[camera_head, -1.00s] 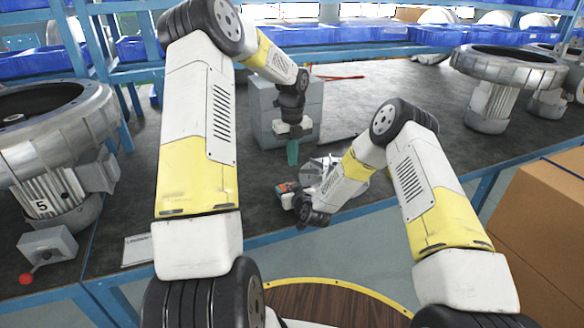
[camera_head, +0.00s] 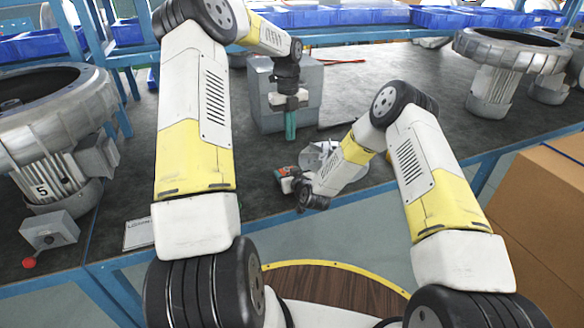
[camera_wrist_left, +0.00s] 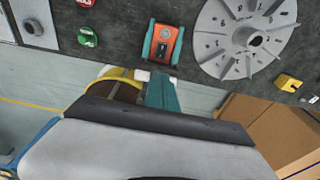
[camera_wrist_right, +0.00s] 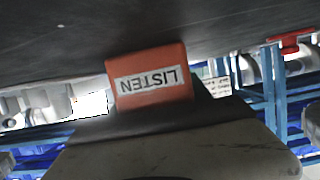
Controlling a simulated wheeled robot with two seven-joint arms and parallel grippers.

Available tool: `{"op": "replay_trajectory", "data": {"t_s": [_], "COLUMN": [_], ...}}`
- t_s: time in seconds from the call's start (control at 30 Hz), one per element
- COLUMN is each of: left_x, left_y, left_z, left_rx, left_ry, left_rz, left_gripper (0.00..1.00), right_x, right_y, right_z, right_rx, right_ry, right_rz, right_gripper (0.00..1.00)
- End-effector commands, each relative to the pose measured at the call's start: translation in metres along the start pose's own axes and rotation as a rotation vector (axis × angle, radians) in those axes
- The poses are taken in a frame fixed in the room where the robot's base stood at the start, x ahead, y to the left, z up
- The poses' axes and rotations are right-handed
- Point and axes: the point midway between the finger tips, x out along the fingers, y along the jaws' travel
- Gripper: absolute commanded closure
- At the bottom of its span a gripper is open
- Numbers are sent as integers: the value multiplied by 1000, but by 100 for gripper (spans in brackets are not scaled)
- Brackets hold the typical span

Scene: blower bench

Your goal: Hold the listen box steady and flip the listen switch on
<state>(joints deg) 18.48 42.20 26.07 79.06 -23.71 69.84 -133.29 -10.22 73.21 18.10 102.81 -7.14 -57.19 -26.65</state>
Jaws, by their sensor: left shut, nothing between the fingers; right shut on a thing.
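The listen box (camera_head: 285,173) is a small orange box near the table's front edge. In the right wrist view its orange face reads LISTEN (camera_wrist_right: 152,78), upside down. My right gripper (camera_head: 291,187) is shut on it at table level. In the left wrist view the box (camera_wrist_left: 162,43) shows teal along both sides and a small dark recess (camera_wrist_left: 162,52); I cannot tell the switch's position. My left gripper (camera_head: 290,136) is shut and empty, pointing down behind and above the box. Its teal fingers (camera_wrist_left: 161,93) are apart from the box in the left wrist view.
A finned grey disc (camera_wrist_left: 245,38) lies beside the box. A grey block (camera_head: 265,112) stands behind my left gripper. Green (camera_wrist_left: 88,37) and red caps and a yellow part (camera_wrist_left: 289,83) lie nearby. Large blowers stand left (camera_head: 55,140) and right (camera_head: 505,65).

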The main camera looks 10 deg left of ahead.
Motion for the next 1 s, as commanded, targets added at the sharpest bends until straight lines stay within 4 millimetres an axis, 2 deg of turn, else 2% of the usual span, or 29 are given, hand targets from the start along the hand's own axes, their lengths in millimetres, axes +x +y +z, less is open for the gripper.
{"op": "replay_trajectory", "data": {"t_s": [0.03, 0.17, 0.27, 0.7, 0.83, 1.0], "left_x": [1, 11, 27, 116, 131, 140], "left_y": [0, 0, 0, 0, 0, 0], "left_z": [0, 0, -1, -1, 0, 0], "left_rx": [0, 0, 0, 1, 1, 1], "left_ry": [0, 2, 4, 3, 1, 0], "left_rz": [1, 1, 2, 2, 1, 0], "left_gripper": [100, 100, 100, 100, 100, 100], "right_x": [-2, -2, -2, -3, -3, -3], "right_y": [2, 2, 2, 3, 3, 3], "right_z": [10, 10, 11, 12, 12, 13], "right_rx": [1, 2, 2, 2, 2, 2], "right_ry": [-19, -20, -21, -25, -25, -25], "right_rz": [3, 3, 3, 3, 3, 3], "right_gripper": [91, 91, 91, 91, 91, 91]}}
